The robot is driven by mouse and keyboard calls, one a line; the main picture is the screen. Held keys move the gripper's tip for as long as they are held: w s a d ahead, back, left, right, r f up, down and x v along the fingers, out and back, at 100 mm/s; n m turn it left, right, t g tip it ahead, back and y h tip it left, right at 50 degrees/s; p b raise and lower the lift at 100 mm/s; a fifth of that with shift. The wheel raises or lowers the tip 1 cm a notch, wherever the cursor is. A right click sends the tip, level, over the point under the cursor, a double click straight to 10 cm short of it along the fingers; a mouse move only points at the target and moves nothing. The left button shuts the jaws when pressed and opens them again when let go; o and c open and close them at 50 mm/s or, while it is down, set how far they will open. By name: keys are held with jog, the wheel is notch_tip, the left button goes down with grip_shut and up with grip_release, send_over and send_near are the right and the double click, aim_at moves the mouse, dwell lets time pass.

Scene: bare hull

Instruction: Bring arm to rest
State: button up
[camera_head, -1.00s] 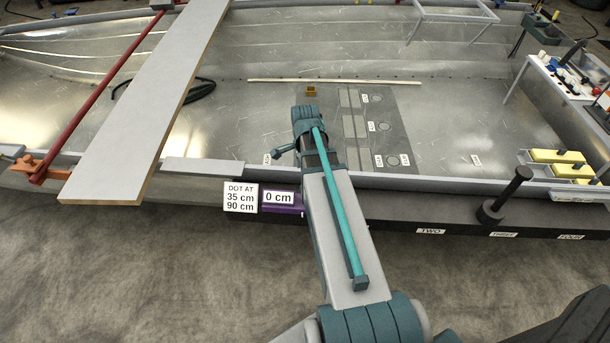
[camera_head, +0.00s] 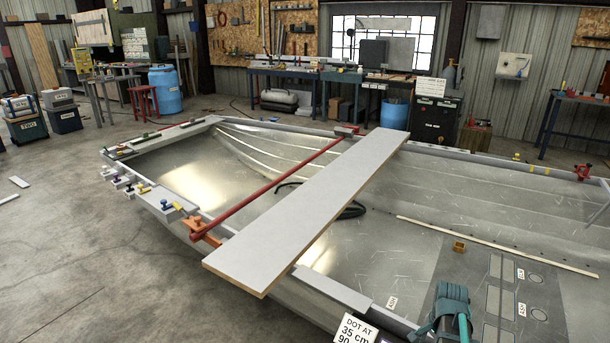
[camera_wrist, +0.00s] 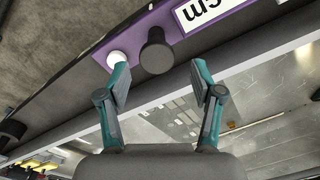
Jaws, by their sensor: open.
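My gripper (camera_wrist: 160,82) shows in the wrist view with its two teal fingers spread apart and nothing held between them. A white round piece (camera_wrist: 117,58) sits near the left fingertip.
The open metal hull (camera_head: 240,160) fills the middle. A pale plank (camera_head: 320,215) and a red bar (camera_head: 270,185) lie across it. Workbenches line the back wall. The floor at left is mostly clear.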

jog(key=s+a+f+n+g, duration=0.2)
jog(key=s+a+f+n, duration=0.45)
jog(key=f, duration=0.45)
jog(key=s+a+f+n+g, duration=0.1)
jog(key=s+a+f, duration=0.3)
jog(key=s, duration=0.5)
jog(key=s+a+f+n+g, duration=0.2)
jog(key=s+a+f+n, duration=0.1)
jog(key=s+a+f, duration=0.2)
jog(key=s+a+f+n+g, duration=0.2)
jog(key=s+a+f, duration=0.2)
jog(key=s, duration=0.9)
notch_tip(320, 180, down, 4)
jog(key=shift+a+r+n, duration=0.2)
jog(key=shift+a+n, duration=0.15)
